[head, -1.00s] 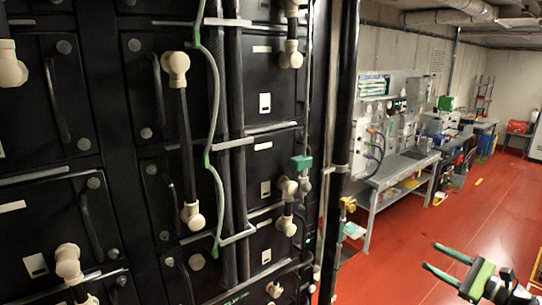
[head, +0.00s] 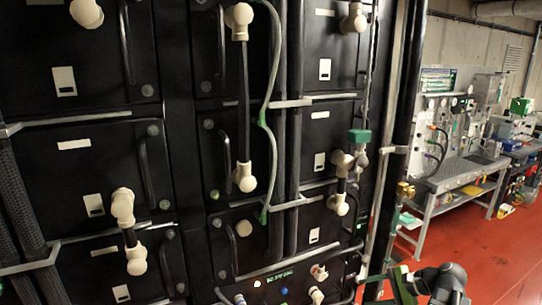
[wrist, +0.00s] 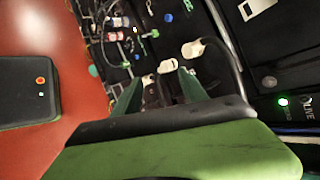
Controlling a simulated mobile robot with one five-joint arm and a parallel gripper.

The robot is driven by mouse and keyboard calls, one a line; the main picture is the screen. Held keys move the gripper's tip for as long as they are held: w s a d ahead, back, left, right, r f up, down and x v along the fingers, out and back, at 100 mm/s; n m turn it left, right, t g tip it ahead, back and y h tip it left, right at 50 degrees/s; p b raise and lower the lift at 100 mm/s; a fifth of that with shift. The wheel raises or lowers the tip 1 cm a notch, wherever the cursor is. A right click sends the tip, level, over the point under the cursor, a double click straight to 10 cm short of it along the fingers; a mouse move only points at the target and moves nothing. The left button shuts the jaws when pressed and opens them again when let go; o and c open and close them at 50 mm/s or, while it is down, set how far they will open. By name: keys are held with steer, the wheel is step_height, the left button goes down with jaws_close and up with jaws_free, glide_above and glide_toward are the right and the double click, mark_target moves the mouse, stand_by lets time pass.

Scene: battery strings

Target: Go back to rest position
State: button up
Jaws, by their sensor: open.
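My gripper (head: 385,283) shows at the lower right of the head view, just in front of the right edge of the black battery rack (head: 180,180). Its lower part is cut off by the frame. In the wrist view my gripper (wrist: 158,88) has its two green fingers apart, with nothing held between them. Beyond the fingers are white cable connectors (wrist: 193,49) on a dark panel. I cannot tell how far the fingertips are from it.
White elbow connectors (head: 245,178) and vertical cables stick out from the rack. A workbench (head: 460,172) stands at the back right. The red floor (head: 480,255) at the right looks open. A dark box with a red button (wrist: 28,93) is at the left in the wrist view.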

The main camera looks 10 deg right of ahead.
steer(key=w+a+f+n+g+h+b, duration=0.1)
steer(key=a+f+n+g+h+b, duration=0.2)
steer(key=a+f, duration=0.8)
steer(key=w+a+f+n+g+h+b, duration=0.1)
steer(key=a+f+n+g+h+b, duration=0.3)
steer(key=a+f+n+b, duration=0.3)
steer(key=a+f+n, duration=0.4)
steer(key=a+n, duration=0.1)
steer(key=a, duration=0.3)
steer(key=shift+a+n+h+b, duration=0.3)
steer(key=shift+a+b, duration=0.1)
steer(key=shift+w, duration=0.1)
